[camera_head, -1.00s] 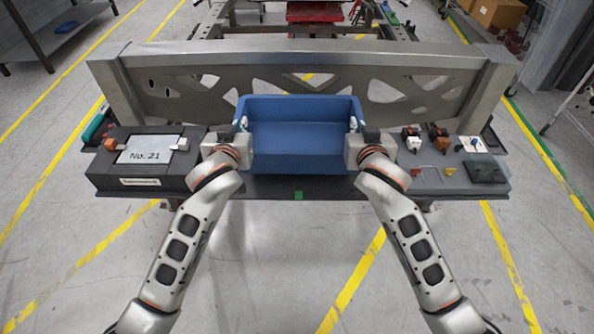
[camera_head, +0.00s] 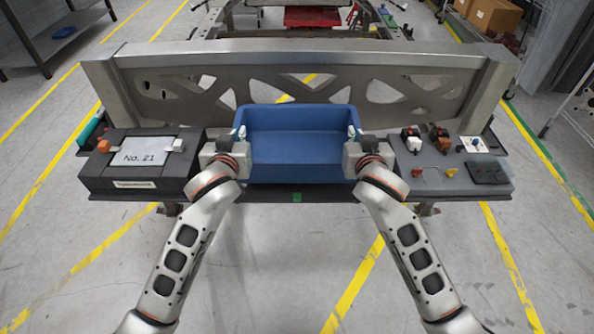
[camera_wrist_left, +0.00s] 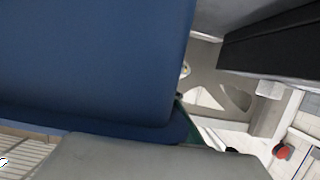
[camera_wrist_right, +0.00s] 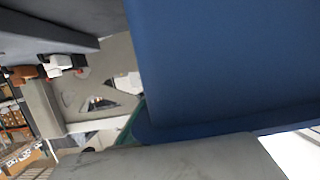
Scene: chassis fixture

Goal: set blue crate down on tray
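The blue crate (camera_head: 297,145) is upright and level at the middle of the fixture, empty inside. My left gripper (camera_head: 240,133) is closed on its left wall, and my right gripper (camera_head: 353,133) on its right wall. The crate's blue wall fills much of the left wrist view (camera_wrist_left: 90,60) and of the right wrist view (camera_wrist_right: 225,60). The dark tray (camera_head: 262,194) shows as a front strip below the crate. The crate hides most of it, and I cannot tell whether they touch.
A dark box labelled No. 21 (camera_head: 125,172) stands left of the crate. A dark panel (camera_head: 440,185) with small connectors lies at right. A grey metal beam (camera_head: 300,60) with cutouts runs behind the crate. A green mark (camera_head: 296,197) is on the tray's front edge.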

